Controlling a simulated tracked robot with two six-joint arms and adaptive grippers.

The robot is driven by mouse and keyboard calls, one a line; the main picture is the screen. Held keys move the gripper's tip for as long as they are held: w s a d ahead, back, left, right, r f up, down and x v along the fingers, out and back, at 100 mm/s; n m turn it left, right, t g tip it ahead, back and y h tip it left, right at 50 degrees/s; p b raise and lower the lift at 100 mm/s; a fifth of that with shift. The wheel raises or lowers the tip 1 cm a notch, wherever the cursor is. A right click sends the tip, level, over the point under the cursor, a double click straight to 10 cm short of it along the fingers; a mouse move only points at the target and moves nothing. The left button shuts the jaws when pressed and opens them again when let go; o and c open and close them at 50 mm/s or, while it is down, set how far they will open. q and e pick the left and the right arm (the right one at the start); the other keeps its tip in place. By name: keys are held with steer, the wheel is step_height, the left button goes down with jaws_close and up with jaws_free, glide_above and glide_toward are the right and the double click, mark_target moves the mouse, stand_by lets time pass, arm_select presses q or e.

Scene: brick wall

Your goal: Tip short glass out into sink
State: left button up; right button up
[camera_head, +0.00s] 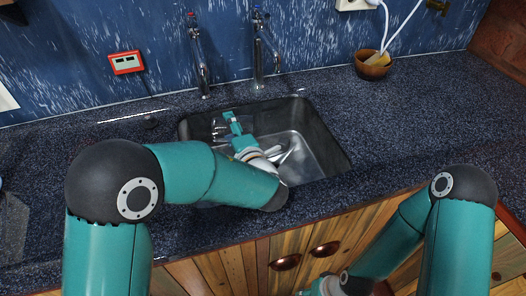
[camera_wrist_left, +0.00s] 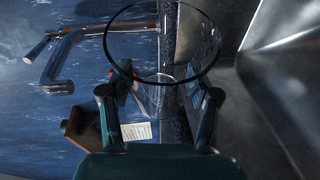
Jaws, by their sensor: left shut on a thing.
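The short glass (camera_wrist_left: 160,62) is clear, with a dark-edged round rim, and shows in the left wrist view. My left gripper (camera_wrist_left: 163,98) is shut on it, one finger on each side. In the head view, my left gripper (camera_head: 231,123) is over the left part of the sink; the glass is too faint there to make out clearly. The dark metal sink (camera_head: 321,149) lies below. I cannot see any contents.
Two taps (camera_head: 201,66) (camera_head: 260,62) stand behind the sink against the blue wall. A brown bowl with a sponge (camera_head: 373,68) sits to the right on the dark counter. Some shiny things (camera_head: 285,153) in the sink are unclear. The counter right of the sink is clear.

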mark_target(223, 138)
arm_select(q)
steer(key=a+f+n+b, duration=0.1)
steer(key=a+f+n+g+h+b, duration=0.1)
steer(key=n+b, duration=0.1)
steer(key=shift+a+f+h, duration=0.1)
steer(key=shift+f+h, duration=0.2)
steer(key=shift+f, duration=0.1)
step_height(223, 138, down, 4)
steer(key=a+n+h+b, duration=0.2)
steer(key=n+h+b, duration=0.4)
steer(key=b, duration=0.5)
steer(key=shift+w+a+r+n+g+h+p, duration=0.15)
steer(key=shift+a+r+n, duration=0.15)
steer(key=shift+r+n, duration=0.45)
steer(key=shift+s+a+r+n+g+h+p, duration=0.1)
steer(key=shift+a+r+n, duration=0.3)
steer(key=shift+r, duration=0.6)
steer(key=shift+w+a+r+n+g+h+p, duration=0.1)
steer(key=shift+a+r+n+h, duration=0.1)
steer(key=shift+r+n, duration=0.55)
steer(key=shift+r, duration=0.1)
